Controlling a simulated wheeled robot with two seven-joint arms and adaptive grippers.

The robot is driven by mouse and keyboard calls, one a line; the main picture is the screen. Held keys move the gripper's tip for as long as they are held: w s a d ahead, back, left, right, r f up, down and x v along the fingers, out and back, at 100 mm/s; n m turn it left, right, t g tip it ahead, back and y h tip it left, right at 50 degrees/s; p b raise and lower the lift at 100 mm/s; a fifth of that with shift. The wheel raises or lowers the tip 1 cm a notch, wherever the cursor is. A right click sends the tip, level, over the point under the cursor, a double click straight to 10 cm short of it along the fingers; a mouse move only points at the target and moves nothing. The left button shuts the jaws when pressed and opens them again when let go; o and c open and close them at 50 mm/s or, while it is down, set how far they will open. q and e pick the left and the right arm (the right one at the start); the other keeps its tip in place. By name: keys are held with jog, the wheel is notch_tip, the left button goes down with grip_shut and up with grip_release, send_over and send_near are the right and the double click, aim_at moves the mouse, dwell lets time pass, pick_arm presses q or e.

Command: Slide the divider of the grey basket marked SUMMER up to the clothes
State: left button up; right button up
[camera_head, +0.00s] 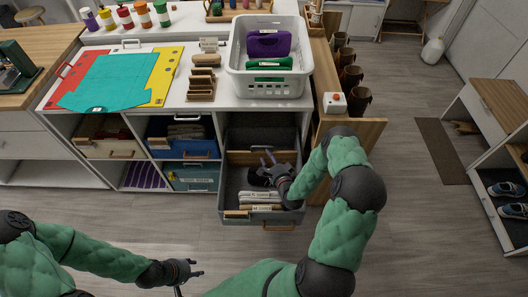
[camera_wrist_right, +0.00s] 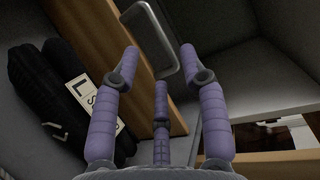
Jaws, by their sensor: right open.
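A grey basket (camera_head: 228,208) is pulled out of the lower right cubby; its front label is too small to read. Its wooden divider (camera_head: 240,157) stands upright across the back part. In the right wrist view the divider (camera_wrist_right: 110,30) carries a metal handle (camera_wrist_right: 178,45). Dark rolled clothes (camera_wrist_right: 38,90) lie on one side of it, with a white label. My right gripper (camera_head: 268,158) is inside the basket, open, with its fingers (camera_wrist_right: 158,57) spread near the handle; contact cannot be told. My left gripper (camera_head: 197,268) is open and empty, low over the floor.
A white basket (camera_head: 237,67) with folded items stands on the counter above. Blue (camera_head: 160,146), teal (camera_head: 180,183) and cream (camera_head: 98,149) baskets fill cubbies to the left. A wooden side unit (camera_head: 345,132) with dark cups is close to my right arm.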

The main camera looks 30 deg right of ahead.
jog(key=b, duration=0.2)
send_over(262, 156)
jog(key=v, duration=0.2)
jog(key=f, duration=0.1)
jog(key=shift+w+d+f+p, duration=0.15)
jog(key=shift+d+f+p, duration=0.05)
jog(key=shift+p, duration=0.1)
grip_shut()
